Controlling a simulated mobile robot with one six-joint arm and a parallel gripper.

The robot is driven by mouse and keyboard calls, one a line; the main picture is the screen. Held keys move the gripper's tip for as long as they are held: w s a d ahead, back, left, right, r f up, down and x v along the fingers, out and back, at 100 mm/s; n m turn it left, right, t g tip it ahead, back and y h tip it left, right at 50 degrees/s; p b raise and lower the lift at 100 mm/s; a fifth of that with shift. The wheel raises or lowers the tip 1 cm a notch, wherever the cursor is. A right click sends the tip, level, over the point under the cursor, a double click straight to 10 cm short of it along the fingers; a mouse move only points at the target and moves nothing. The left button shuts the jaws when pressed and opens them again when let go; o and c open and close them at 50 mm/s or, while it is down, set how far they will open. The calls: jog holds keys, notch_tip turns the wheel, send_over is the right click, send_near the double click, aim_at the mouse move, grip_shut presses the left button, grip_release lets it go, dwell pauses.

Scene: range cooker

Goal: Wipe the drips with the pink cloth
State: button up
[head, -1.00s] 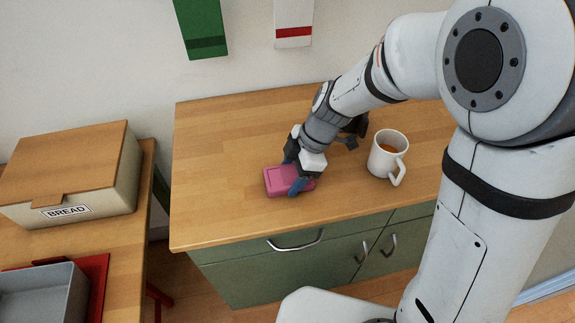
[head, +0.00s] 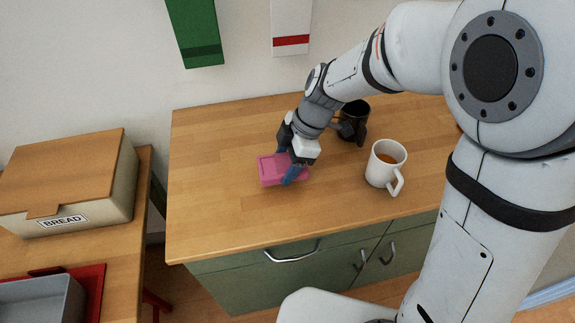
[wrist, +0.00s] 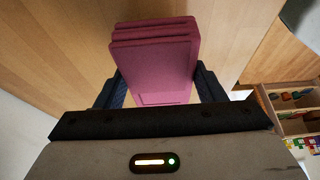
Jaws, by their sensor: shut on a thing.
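The pink cloth (head: 268,172), a folded stack of layers, is at the middle of the wooden counter (head: 215,215). My gripper (head: 287,168) points down over its right part and is shut on it. In the wrist view the cloth (wrist: 155,60) is held between my two dark blue fingers (wrist: 160,88). I cannot tell whether the cloth touches the counter or hangs just above it. No drips can be made out; the cloth and my arm cover part of the counter.
A white mug (head: 380,172) with brown liquid stands right of my gripper. A black mug (head: 354,122) stands behind it, close to my arm. A bread box (head: 70,185) and a grey tray (head: 40,305) are on a separate table at left. The counter's left part is clear.

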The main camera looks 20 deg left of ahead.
jog(key=shift+r+p, duration=0.75)
jog(key=shift+r, duration=1.3)
